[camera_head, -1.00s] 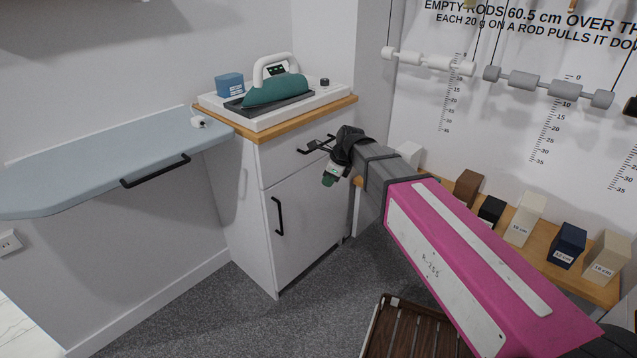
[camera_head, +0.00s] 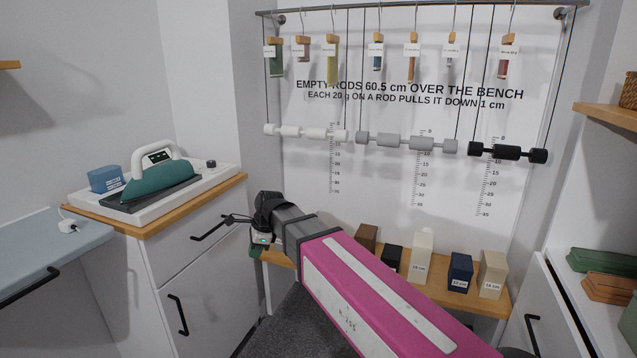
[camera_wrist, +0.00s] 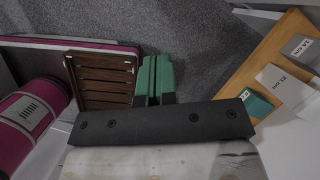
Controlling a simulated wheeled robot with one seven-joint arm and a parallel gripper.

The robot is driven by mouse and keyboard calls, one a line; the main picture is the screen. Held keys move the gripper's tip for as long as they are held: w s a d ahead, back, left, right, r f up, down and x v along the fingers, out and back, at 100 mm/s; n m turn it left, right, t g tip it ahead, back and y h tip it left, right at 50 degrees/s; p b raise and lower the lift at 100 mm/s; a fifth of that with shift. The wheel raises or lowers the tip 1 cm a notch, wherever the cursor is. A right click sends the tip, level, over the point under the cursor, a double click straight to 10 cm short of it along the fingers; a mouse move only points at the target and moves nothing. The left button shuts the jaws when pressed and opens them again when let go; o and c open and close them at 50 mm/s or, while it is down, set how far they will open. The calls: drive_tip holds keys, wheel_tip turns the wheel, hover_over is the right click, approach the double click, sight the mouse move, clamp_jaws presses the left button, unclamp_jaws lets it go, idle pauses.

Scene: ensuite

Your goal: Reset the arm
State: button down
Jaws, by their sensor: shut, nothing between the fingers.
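My arm, pink and grey, reaches from the lower right toward the middle of the head view. My gripper (camera_head: 257,251) points down at its end, in front of the left end of the wooden bench and right of the white cabinet. Part of it is hidden by the wrist in that view. In the wrist view the green fingers (camera_wrist: 155,78) lie side by side, closed, with nothing held. They hang over grey carpet.
The white cabinet (camera_head: 210,300) carries a green iron (camera_head: 160,178) on a tray. The bench (camera_head: 420,287) holds several labelled blocks. Rods (camera_head: 408,142) hang on cords above it. A brown slatted wooden piece (camera_wrist: 100,82) lies left of the fingers in the wrist view.

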drive_tip(key=w+d+f+n+h, duration=0.1)
drive_tip(key=d+f+n, duration=0.3)
drive_tip(key=d, duration=0.6)
drive_tip(key=w+d+f+n+h, duration=0.15)
drive_tip(key=d+f, duration=0.35)
drive_tip(key=d, duration=0.5)
drive_tip(key=s+d+f+n, duration=0.1)
drive_tip(key=d+f+n, duration=0.2)
drive_tip(key=d, duration=0.4)
drive_tip(key=s+d+f+n+h, duration=0.1)
drive_tip(key=s+d+f+n, duration=0.1)
drive_tip(key=d, duration=0.6)
drive_tip(key=s+d+f+n, duration=0.2)
drive_tip(key=d+f+n, duration=0.2)
drive_tip(key=d, duration=0.3)
drive_tip(key=shift+s+d, duration=0.15)
drive_tip(key=shift+d, duration=0.1)
